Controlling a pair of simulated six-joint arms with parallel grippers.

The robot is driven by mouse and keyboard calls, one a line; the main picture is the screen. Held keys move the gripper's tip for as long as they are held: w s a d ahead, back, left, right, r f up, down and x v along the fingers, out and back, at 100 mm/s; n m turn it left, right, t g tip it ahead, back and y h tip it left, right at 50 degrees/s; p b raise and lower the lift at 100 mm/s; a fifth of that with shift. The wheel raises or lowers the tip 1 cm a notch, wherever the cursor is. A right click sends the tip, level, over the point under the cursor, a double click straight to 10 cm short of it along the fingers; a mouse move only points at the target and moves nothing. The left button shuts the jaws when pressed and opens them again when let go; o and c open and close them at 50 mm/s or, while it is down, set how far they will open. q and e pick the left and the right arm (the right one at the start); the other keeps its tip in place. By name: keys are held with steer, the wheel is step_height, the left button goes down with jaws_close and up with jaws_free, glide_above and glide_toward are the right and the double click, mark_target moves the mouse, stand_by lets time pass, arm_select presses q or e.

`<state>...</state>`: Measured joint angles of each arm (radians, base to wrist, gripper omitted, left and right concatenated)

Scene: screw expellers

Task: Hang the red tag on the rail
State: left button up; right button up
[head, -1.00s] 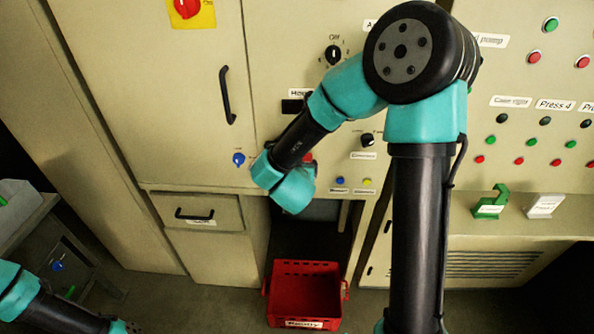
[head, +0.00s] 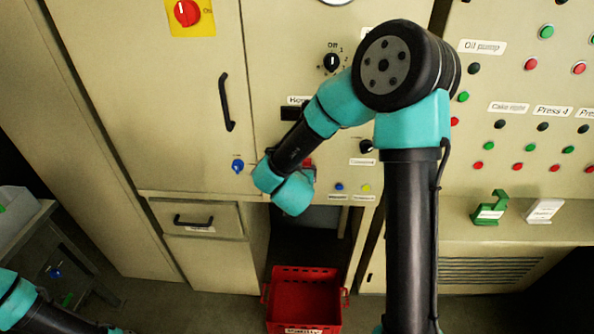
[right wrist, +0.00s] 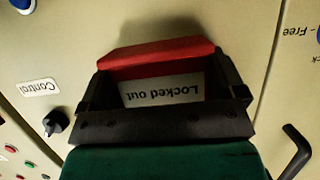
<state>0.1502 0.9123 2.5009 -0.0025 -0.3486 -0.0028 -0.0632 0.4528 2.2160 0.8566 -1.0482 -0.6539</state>
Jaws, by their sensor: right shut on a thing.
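The red tag (right wrist: 160,58) has a white plate with "Locked out", upside down in the right wrist view. My right gripper (right wrist: 165,82) is shut on it, one black finger at each side. The tag is in front of the beige cabinet face; I cannot tell whether it touches. In the head view, a bit of red (head: 308,163) shows beside my turquoise wrist, which hides most of the gripper. I cannot single out the rail in either view. My left arm is at the bottom left of the head view, its gripper out of frame.
A black dial (head: 366,146) and blue knob (head: 238,166) flank the right wrist. A black door handle (head: 227,103) and drawer handle (head: 194,220) stick out at left. A red crate (head: 305,297) stands below. A green stand (head: 489,208) sits on the right ledge.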

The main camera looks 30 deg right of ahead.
steer(key=o, duration=0.7)
steer(key=shift+c, duration=0.2)
steer(key=v, duration=1.7)
steer(key=shift+s+a, duration=0.2)
steer(key=shift+f, duration=0.15)
